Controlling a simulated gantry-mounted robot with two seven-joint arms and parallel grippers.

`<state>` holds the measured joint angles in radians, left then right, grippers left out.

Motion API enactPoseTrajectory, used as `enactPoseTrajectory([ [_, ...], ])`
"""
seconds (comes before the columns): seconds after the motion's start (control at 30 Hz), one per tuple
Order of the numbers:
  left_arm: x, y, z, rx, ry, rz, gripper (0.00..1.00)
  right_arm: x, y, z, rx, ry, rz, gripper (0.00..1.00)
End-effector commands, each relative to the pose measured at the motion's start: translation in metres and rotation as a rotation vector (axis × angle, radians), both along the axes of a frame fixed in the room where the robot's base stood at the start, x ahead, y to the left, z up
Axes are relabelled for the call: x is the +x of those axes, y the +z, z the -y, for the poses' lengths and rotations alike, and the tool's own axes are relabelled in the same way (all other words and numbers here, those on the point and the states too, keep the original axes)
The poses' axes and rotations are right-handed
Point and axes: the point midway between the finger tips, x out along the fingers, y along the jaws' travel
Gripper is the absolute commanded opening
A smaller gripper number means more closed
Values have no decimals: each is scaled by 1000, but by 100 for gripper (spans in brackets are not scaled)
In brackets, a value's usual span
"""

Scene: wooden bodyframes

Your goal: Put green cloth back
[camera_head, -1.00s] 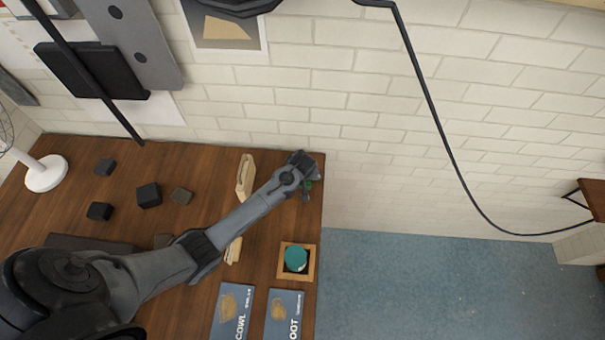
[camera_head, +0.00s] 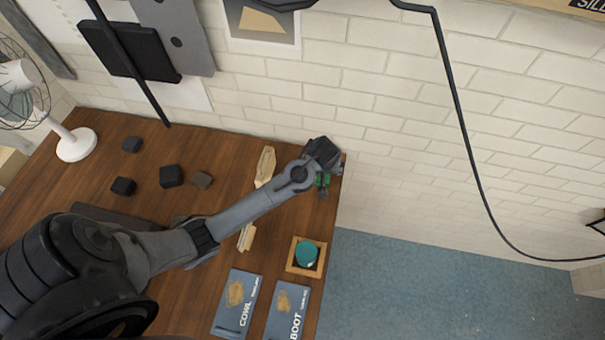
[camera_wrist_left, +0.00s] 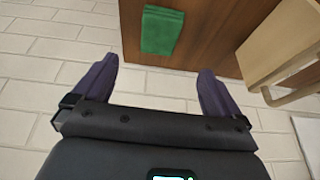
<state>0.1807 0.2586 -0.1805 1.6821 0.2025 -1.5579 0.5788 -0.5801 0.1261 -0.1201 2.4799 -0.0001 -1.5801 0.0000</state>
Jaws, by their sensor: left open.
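The green cloth (camera_wrist_left: 162,30) lies folded and flat on the brown wooden table, near its edge, at the top of the left wrist view. In the head view the left gripper (camera_head: 323,188) is over that corner. My right gripper is in neither view.
A wooden tray (camera_head: 291,257) with a teal round object (camera_head: 306,254) stands near the right edge. Blue COWL (camera_head: 236,304) and BOOT (camera_head: 287,314) cards lie in front. Several dark blocks (camera_head: 171,176) lie further left.

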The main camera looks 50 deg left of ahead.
Motion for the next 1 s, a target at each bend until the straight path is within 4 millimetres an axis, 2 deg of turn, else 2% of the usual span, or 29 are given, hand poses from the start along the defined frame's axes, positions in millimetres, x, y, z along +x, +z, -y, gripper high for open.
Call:
enactPoseTrajectory([
  [0.07,-7,-1,5,-2,-21,-6,99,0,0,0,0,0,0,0],
  [0.17,-28,-6,18,-6,-90,-22,99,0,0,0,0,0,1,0],
  [0.27,-64,-12,38,-12,-206,-43,99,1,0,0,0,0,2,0],
  [0.37,-109,-13,60,-20,-345,-62,99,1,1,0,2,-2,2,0],
  [0.5,-170,-1,83,-24,-528,-77,99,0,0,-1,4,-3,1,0],
  [0.63,-213,16,95,-20,-658,-78,99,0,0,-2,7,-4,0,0],
  [0.8,-245,33,102,-12,-754,-78,99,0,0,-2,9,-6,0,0],
  [1.0,-252,38,104,-8,-779,-76,99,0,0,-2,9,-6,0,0],
])
